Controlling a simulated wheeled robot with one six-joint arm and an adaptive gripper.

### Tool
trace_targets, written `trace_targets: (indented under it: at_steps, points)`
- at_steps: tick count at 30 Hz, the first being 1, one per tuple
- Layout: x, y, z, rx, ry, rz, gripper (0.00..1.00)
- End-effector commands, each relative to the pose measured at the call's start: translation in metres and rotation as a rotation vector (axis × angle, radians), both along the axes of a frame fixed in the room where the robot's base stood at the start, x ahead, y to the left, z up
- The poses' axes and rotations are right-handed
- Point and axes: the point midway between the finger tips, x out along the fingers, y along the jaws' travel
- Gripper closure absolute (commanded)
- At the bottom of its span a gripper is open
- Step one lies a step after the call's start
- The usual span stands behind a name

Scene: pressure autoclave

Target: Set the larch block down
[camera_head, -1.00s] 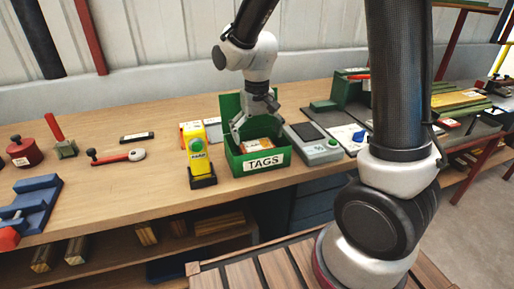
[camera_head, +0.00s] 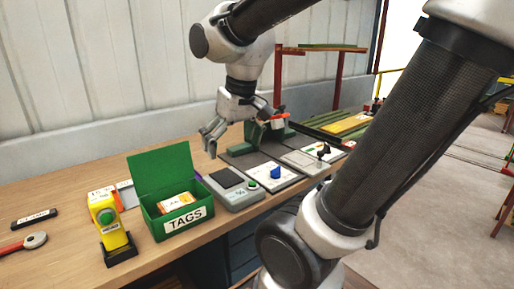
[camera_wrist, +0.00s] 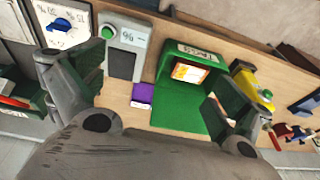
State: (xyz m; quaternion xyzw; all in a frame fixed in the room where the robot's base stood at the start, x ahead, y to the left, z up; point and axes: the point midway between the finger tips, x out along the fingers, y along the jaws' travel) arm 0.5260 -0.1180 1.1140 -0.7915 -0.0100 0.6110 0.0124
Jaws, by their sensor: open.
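My gripper (camera_head: 211,140) is open and empty, above the bench behind the grey device with a dark pad. In the wrist view its two fingers (camera_wrist: 158,88) are spread wide, with nothing held between them. I cannot pick out a larch block for certain in any view. The green TAGS box (camera_head: 181,225) stands open on the bench, left of the gripper, with orange-and-white tags (camera_head: 176,202) inside. The box also shows between the fingers in the wrist view (camera_wrist: 180,112).
The grey device (camera_head: 236,196) with a green button stands right of the box. White cards (camera_head: 292,181), one bearing a blue piece, lie further right. A yellow device (camera_head: 113,240) stands left. Yellow boards (camera_head: 345,123) lie at the right. Bare bench shows behind the box.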

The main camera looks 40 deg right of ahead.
Motion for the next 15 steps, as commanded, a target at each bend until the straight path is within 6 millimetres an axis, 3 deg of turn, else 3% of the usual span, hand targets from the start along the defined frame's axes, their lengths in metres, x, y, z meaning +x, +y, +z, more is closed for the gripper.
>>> trace_targets:
  at_steps: [3,6,15]
  points:
    - [-0.038,-0.019,0.007,-0.012,-0.070,-0.008,0.00]
    - [-0.056,-0.027,0.007,-0.023,-0.103,-0.007,0.00]
    - [-0.067,-0.031,0.006,-0.029,-0.119,-0.005,0.00]
